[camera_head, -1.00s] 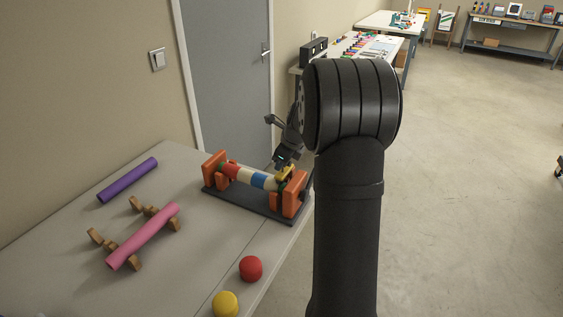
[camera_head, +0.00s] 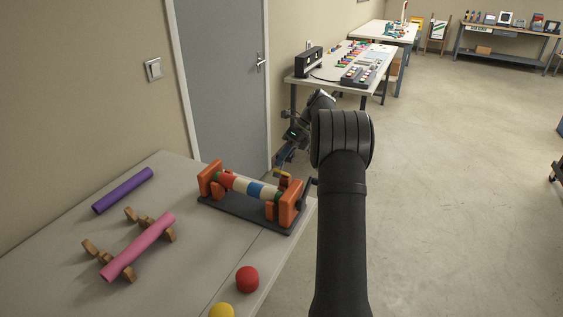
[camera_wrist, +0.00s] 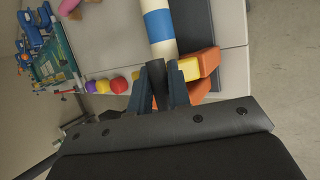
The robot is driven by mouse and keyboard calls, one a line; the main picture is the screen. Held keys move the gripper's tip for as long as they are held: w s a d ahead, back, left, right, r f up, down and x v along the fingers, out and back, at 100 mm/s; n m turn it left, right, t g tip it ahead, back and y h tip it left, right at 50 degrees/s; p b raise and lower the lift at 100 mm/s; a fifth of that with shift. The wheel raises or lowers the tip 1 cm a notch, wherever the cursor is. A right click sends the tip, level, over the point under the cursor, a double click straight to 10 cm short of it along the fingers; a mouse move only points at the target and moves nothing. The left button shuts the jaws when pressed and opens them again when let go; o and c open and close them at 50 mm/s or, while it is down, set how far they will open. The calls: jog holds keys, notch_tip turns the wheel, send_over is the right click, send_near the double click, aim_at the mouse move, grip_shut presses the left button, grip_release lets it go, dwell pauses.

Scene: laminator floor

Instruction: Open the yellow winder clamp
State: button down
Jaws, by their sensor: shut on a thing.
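The winder stands on the table, with orange end posts (camera_head: 291,204) on a dark base (camera_head: 243,212). A roll with red, white and blue bands (camera_head: 240,186) lies between the posts; it also shows in the wrist view (camera_wrist: 158,24). The yellow winder clamp (camera_head: 282,175) is at the top of the right end, and in the wrist view (camera_wrist: 188,68) it is right beside the fingers.
A pink roll (camera_head: 138,246) rests on wooden stands, with a purple roll (camera_head: 123,190) behind it. A red ball (camera_head: 247,279) and a yellow ball (camera_head: 221,311) lie near the table's front edge. A second table (camera_head: 330,75) stands behind my arm.

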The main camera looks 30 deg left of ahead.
jog(key=shift+w+g, duration=0.55)
jog(key=shift+g, duration=0.35)
jog(key=c, duration=1.3)
grip_release()
jog(key=shift+c, duration=0.2)
jog(key=shift+c, duration=0.5)
